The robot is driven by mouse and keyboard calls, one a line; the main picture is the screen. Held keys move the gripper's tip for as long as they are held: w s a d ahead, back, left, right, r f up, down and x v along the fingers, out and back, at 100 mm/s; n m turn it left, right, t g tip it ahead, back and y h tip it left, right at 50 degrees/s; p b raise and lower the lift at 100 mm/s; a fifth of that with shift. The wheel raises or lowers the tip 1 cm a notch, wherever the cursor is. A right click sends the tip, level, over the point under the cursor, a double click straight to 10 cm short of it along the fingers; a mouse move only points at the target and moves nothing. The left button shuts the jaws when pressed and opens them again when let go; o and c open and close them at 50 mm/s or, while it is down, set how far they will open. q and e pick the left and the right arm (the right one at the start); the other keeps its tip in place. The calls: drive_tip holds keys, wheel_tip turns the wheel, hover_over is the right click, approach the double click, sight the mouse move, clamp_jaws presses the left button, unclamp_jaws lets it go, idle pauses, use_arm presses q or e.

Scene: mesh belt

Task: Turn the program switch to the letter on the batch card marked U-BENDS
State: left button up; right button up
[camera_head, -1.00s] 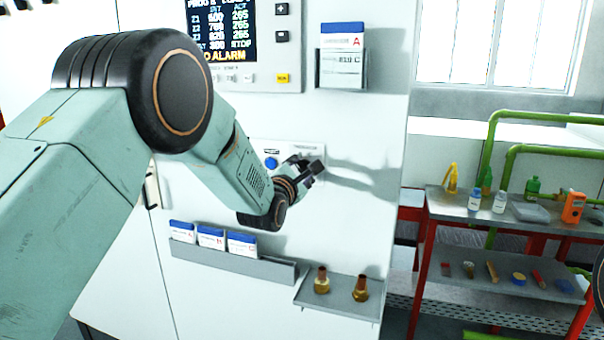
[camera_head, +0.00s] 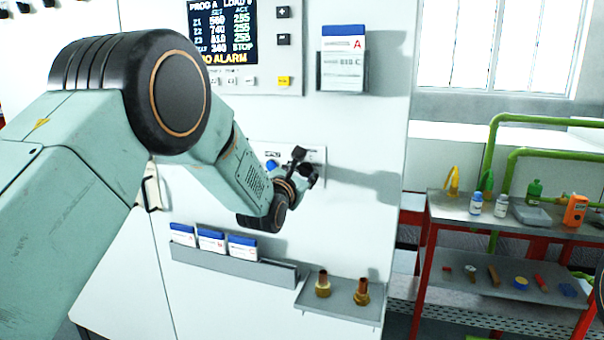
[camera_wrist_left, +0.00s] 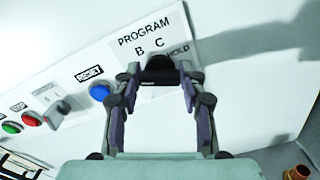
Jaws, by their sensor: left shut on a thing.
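The black program switch (camera_wrist_left: 160,68) is on a white plate under the word PROGRAM in the left wrist view. Letters B and C and the word HOLD show around it; a finger may cover any other mark. My left gripper (camera_wrist_left: 155,85) is shut on the switch, one finger on each side. In the head view my left gripper (camera_head: 302,168) is at the panel and hides most of the switch. Three blue-topped batch cards (camera_head: 211,241) stand in a rack; their titles are too small to read. My right gripper is not in view.
A display (camera_head: 222,32) reads PROG A. A card holder (camera_head: 342,75) holds another card with a red A. A blue button (camera_wrist_left: 100,92) is left of the switch. A small shelf (camera_head: 340,298) carries two brass fittings.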

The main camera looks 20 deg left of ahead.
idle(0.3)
use_arm(q)
drive_tip(key=o, duration=1.1)
drive_tip(key=shift+o, duration=0.2)
drive_tip(key=s, duration=1.2)
drive_tip(key=shift+a, duration=0.2)
